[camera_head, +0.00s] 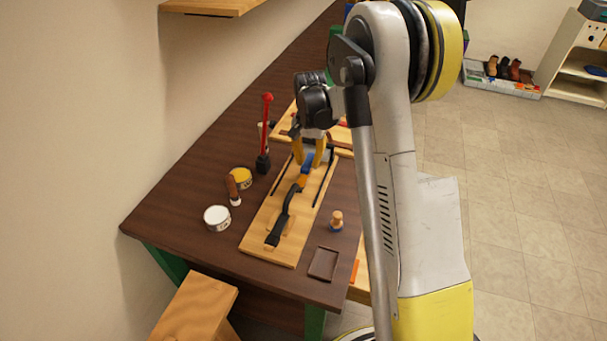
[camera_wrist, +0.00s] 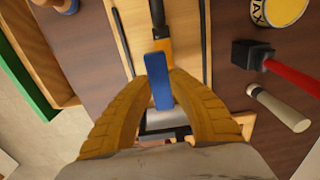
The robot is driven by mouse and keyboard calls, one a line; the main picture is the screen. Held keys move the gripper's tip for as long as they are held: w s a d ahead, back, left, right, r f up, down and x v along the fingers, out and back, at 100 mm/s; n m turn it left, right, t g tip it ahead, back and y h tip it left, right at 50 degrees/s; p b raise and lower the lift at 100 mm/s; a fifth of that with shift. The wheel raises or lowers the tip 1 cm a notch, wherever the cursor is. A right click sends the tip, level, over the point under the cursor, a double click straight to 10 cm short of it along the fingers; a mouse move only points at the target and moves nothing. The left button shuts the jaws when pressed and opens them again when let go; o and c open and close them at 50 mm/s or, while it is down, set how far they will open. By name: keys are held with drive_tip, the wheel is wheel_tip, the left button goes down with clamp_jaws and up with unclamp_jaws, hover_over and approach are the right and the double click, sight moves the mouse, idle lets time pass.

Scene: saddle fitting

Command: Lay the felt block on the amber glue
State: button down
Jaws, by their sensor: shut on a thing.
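The blue felt block (camera_wrist: 161,82) is between the yellow fingers of my gripper (camera_head: 313,152), which is shut on it. The block (camera_head: 307,163) also shows just below the fingertips in the head view. The amber glue (camera_head: 301,180) is an orange patch at the far end of a black curved piece (camera_head: 285,212) on a wooden board (camera_head: 262,216). In the wrist view the amber patch (camera_wrist: 161,52) lies just beyond the block's end, partly covered by it. I cannot tell whether the block touches the glue.
Left of the board are a yellow tin (camera_head: 241,178), a white tin (camera_head: 217,217), a brush (camera_head: 232,188) and a red-handled mallet (camera_head: 266,130). On the right are a small wooden-knobbed tool (camera_head: 337,220) and a brown tray (camera_head: 323,263). The table's left side (camera_head: 170,210) is clear.

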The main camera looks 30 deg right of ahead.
drive_tip(key=shift+w+a+f, duration=0.45)
drive_tip(key=shift+w+a, duration=0.05)
drive_tip(key=shift+a, duration=0.05)
drive_tip(key=shift+f+b, duration=0.75)
drive_tip(key=shift+f, duration=1.2)
drive_tip(key=shift+f, duration=0.2)
drive_tip(key=c, duration=1.3)
unclamp_jaws()
drive_tip(key=shift+r, duration=0.15)
